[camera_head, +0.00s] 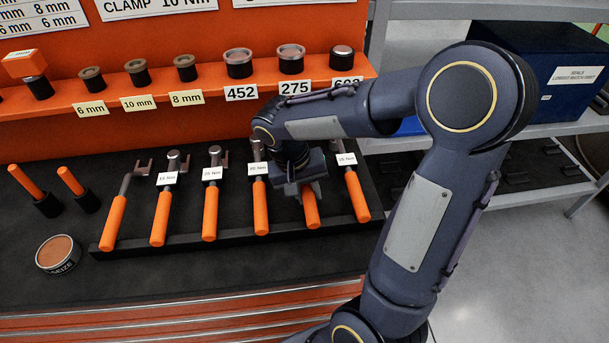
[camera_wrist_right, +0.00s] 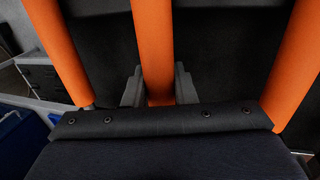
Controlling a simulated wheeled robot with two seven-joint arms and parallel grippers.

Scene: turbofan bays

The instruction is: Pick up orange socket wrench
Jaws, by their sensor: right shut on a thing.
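A row of several orange-handled socket wrenches lies on a black rack (camera_head: 185,244) on the dark bench top. My right gripper (camera_head: 307,190) comes down from above onto one wrench, second from the right in the row. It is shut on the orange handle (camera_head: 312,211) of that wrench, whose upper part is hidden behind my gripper. In the right wrist view the handle (camera_wrist_right: 153,45) runs between the two grey fingers (camera_wrist_right: 159,88). My left gripper is not in view.
Neighbouring handles stand close on both sides (camera_wrist_right: 58,45) in the right wrist view. Behind the rack an orange shelf (camera_head: 150,102) carries several sockets. A round tin (camera_head: 59,254) sits at the bench's left. Grey shelving with a dark blue box (camera_head: 530,70) stands at the right.

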